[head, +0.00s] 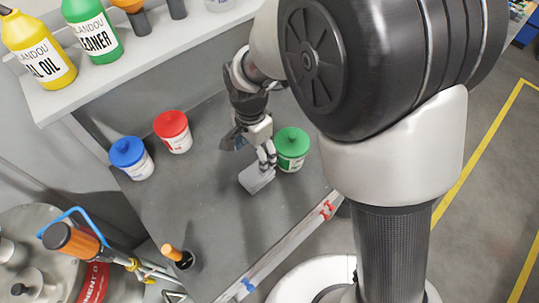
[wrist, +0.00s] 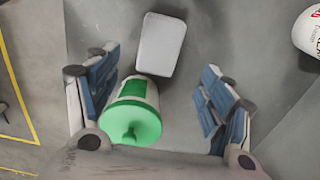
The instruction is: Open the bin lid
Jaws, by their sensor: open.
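I cannot tell for sure which thing is the bin. My gripper (head: 266,156) points down over the grey worktop (head: 225,215), and its blue-padded fingers are spread in the wrist view (wrist: 158,92). A white tub with a green knobbed lid (head: 292,142) stands just right of the gripper. In the wrist view the green-lidded tub (wrist: 133,118) appears between the fingers, nearer the left one; no contact can be made out. A pale grey flat block (head: 257,178) lies just below the fingers in the head view, and ahead of them in the wrist view (wrist: 160,44).
Tubs with red (head: 172,126) and blue (head: 127,153) lids stand left on the worktop. Yellow (head: 36,50) and green (head: 92,32) bottles stand on a shelf. An orange-handled tool (head: 176,255) sits at the front. A drum (head: 45,265) is lower left. The worktop's middle is clear.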

